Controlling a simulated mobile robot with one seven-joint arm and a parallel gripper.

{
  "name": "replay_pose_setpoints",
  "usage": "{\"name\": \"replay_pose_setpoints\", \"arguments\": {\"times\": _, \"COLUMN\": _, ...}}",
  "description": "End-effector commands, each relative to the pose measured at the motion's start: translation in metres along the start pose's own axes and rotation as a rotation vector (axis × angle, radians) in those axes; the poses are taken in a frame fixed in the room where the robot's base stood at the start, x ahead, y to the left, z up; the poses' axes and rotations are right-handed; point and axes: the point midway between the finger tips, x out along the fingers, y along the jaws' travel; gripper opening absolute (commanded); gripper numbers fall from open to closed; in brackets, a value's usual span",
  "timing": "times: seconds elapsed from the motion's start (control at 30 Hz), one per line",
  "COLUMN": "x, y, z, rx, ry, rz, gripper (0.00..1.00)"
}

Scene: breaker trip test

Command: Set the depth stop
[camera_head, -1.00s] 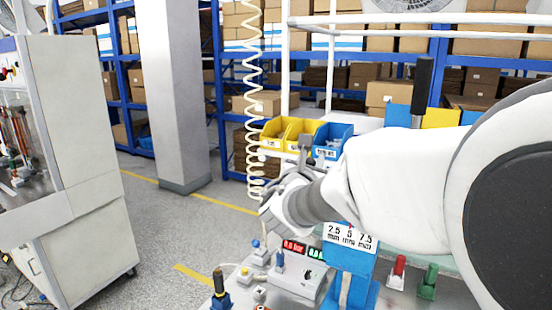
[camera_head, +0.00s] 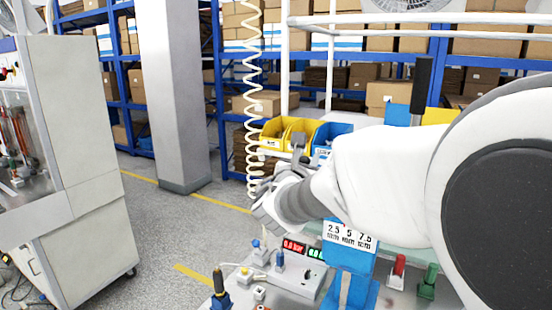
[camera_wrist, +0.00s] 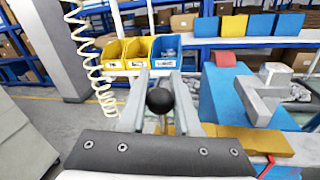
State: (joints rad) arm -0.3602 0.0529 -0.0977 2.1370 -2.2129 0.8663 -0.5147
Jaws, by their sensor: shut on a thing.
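My gripper (camera_wrist: 160,105) is shut on a black ball knob (camera_wrist: 160,99), with a grey finger on each side of it in the wrist view. What the knob is fixed to is mostly hidden behind it. A blue stand (camera_head: 352,258) carries a white label (camera_head: 350,236) reading 2.5, 5 and 7.5 mm in the head view. My arm covers the top of this stand there. In the wrist view, a blue body (camera_wrist: 228,88) with a grey metal block (camera_wrist: 264,92) stands right of my gripper. I cannot make out a stop position.
Yellow bins (camera_head: 298,131) and a blue bin (camera_head: 330,135) stand behind my gripper. A coiled white hose (camera_head: 254,100) hangs to the left. A box with a red display (camera_head: 293,246), a red clip (camera_head: 398,270) and a green clip (camera_head: 428,281) are on the bench.

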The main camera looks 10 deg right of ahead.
Motion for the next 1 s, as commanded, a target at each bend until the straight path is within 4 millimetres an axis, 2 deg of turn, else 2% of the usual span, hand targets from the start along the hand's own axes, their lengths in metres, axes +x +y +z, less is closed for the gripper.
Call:
{"name": "replay_pose_setpoints", "arguments": {"times": 0.03, "x": 0.002, "y": 0.010, "z": -0.003, "rx": 0.000, "ry": -0.001, "rz": 0.005, "gripper": 0.00}}
{"name": "replay_pose_setpoints", "arguments": {"times": 0.13, "x": 0.004, "y": 0.023, "z": -0.005, "rx": 0.001, "ry": -0.001, "rz": 0.005, "gripper": 0.00}}
{"name": "replay_pose_setpoints", "arguments": {"times": 0.4, "x": 0.004, "y": 0.027, "z": -0.004, "rx": 0.001, "ry": -0.001, "rz": 0.006, "gripper": 0.00}}
{"name": "replay_pose_setpoints", "arguments": {"times": 0.43, "x": 0.004, "y": 0.028, "z": -0.004, "rx": 0.001, "ry": -0.001, "rz": 0.006, "gripper": 0.33}}
{"name": "replay_pose_setpoints", "arguments": {"times": 0.6, "x": 0.004, "y": 0.027, "z": -0.004, "rx": 0.001, "ry": -0.001, "rz": 0.005, "gripper": 0.61}}
{"name": "replay_pose_setpoints", "arguments": {"times": 0.87, "x": 0.004, "y": 0.026, "z": -0.004, "rx": 0.001, "ry": -0.001, "rz": 0.003, "gripper": 0.61}}
{"name": "replay_pose_setpoints", "arguments": {"times": 1.0, "x": -0.002, "y": 0.026, "z": -0.004, "rx": 0.002, "ry": -0.002, "rz": 0.003, "gripper": 0.61}}
